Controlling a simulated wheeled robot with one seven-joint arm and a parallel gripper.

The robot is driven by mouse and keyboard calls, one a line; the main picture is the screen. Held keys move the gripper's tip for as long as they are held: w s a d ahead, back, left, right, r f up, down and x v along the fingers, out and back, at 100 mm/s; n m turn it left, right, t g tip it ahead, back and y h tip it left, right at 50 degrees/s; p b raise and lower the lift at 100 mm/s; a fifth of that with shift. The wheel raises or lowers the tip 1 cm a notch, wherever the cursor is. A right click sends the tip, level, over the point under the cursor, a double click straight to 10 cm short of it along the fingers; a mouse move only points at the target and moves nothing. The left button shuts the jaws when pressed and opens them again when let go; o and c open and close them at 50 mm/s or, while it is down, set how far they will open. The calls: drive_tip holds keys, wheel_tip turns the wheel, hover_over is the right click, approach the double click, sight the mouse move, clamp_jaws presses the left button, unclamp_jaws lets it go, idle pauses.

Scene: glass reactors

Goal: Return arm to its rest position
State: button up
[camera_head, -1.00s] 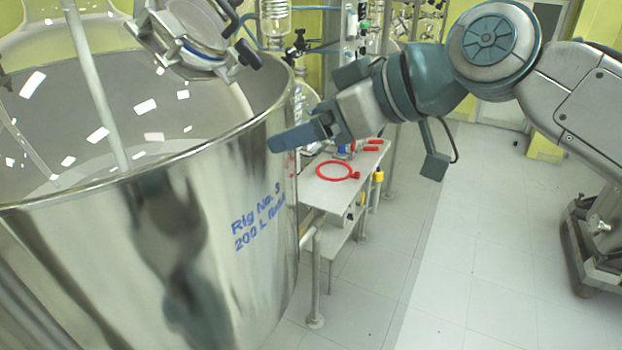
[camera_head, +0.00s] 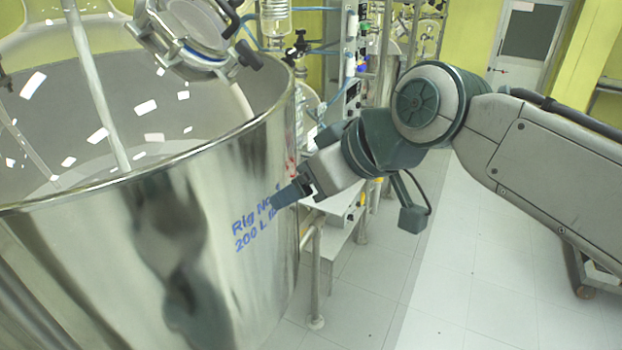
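My gripper (camera_head: 287,193) is at the end of my arm, in front of the right side of the big steel vessel in the picture. Its fingers point left and cover part of the blue lettering on the vessel wall. I see the fingers edge-on, so their gap does not show. No held object is visible. My arm (camera_head: 430,110) bends at the elbow and runs off to the right. I cannot tell whether the fingertips touch the steel.
The steel vessel (camera_head: 150,240) fills the left side, with a clamped glass port (camera_head: 190,35) above its rim. A small metal bench (camera_head: 345,215) stands behind my gripper, with glassware racks beyond. Tiled floor (camera_head: 470,270) is open at the lower right.

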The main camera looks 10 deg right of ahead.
drive_tip(key=s+d+f+m+g+h, duration=0.1)
drive_tip(key=s+d+f+m+h, duration=0.1)
drive_tip(key=f, duration=0.7)
drive_tip(key=s+d+f+m+g+h, duration=0.2)
drive_tip(key=d+f+m, duration=0.3)
drive_tip(key=f, duration=0.4)
drive_tip(key=shift+s+d+f+h, duration=0.15)
drive_tip(key=shift+s+f+h, duration=0.15)
drive_tip(key=shift+s+h, duration=0.55)
